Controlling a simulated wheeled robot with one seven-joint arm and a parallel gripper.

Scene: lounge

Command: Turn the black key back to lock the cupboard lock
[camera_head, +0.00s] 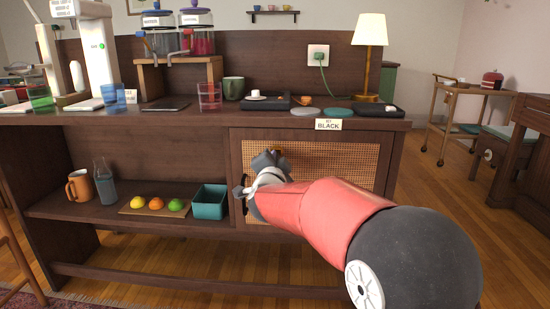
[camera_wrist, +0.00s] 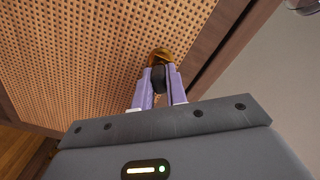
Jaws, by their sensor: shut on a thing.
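The cupboard door (camera_head: 345,165) has a woven cane panel in a dark wood frame, and it looks shut. Its cane panel (camera_wrist: 100,50) fills much of the wrist view. A round brass lock (camera_wrist: 160,55) sits on the panel near the frame. The black key (camera_wrist: 158,77) is at the lock, with its head between my fingers. My gripper (camera_wrist: 159,88) is shut on the key, with one pale finger on each side. In the head view my gripper (camera_head: 272,156) is in front of the door's upper left part, and my arm hides the key there. The key's turn angle cannot be told.
A label reading BLACK (camera_head: 328,125) is on the counter edge above the door. The open shelf at left holds a teal bin (camera_head: 210,202), several fruits on a board (camera_head: 153,210), a bottle (camera_head: 105,182) and an orange mug (camera_head: 79,187). The counter (camera_head: 185,117) overhangs my gripper.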

